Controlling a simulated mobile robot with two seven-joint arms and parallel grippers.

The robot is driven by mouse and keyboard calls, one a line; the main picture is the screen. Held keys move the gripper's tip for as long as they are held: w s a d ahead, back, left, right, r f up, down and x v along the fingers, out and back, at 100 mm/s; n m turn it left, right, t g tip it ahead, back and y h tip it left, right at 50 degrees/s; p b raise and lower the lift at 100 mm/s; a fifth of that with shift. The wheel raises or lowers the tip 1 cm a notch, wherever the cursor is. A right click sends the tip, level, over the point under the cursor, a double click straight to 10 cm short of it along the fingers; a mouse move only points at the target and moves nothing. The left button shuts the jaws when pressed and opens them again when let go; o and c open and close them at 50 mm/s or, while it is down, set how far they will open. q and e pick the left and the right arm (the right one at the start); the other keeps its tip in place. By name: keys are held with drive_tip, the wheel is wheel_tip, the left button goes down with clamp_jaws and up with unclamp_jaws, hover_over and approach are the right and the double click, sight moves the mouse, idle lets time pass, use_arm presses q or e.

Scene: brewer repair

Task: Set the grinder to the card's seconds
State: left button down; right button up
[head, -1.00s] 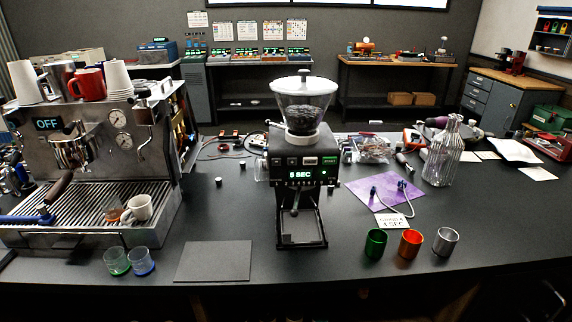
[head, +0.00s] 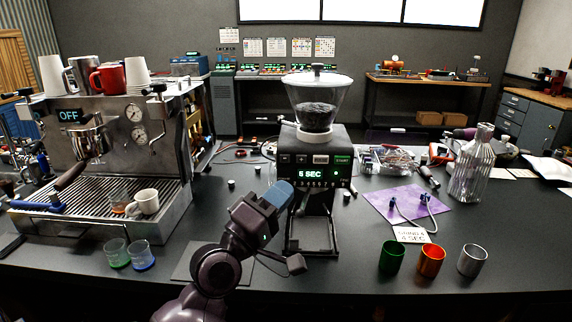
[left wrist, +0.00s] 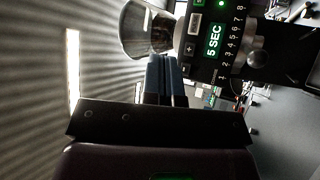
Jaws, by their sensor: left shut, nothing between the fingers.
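The grinder (head: 318,145) stands upright mid-table, with beans in its clear hopper (head: 318,100). Its green display (head: 311,174) reads 5 SEC most clearly in the left wrist view (left wrist: 214,40). Minus and plus buttons (left wrist: 190,49) sit beside it, above a numbered scale. The card (head: 412,236) lies right of the grinder; its lower line seems to read 4 SEC. My left gripper (head: 284,190) is shut and empty, its blue fingers just before the lower left of the grinder's front. In the wrist view its fingertips (left wrist: 163,62) point near the buttons; contact cannot be told. My right gripper is out of view.
The espresso machine (head: 100,150) stands at left with cups on it. Green, orange and silver cups (head: 472,260) stand at the front right. A dark mat (head: 200,262) is under my left arm.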

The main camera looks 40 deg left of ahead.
sight(285, 159)
use_arm(q)
drive_tip(key=shift+w, duration=0.1)
idle(0.3)
drive_tip(key=shift+w+a+b, duration=0.25)
drive_tip(key=shift+w+a, duration=0.5)
drive_tip(key=shift+w, duration=0.45)
drive_tip(key=shift+w+a+b, duration=0.25)
drive_tip(key=shift+w+a, duration=0.55)
drive_tip(key=shift+w, duration=0.45)
drive_tip(key=shift+w+a+b, duration=0.25)
drive_tip(key=shift+w+a, duration=0.5)
drive_tip(key=shift+w, duration=0.45)
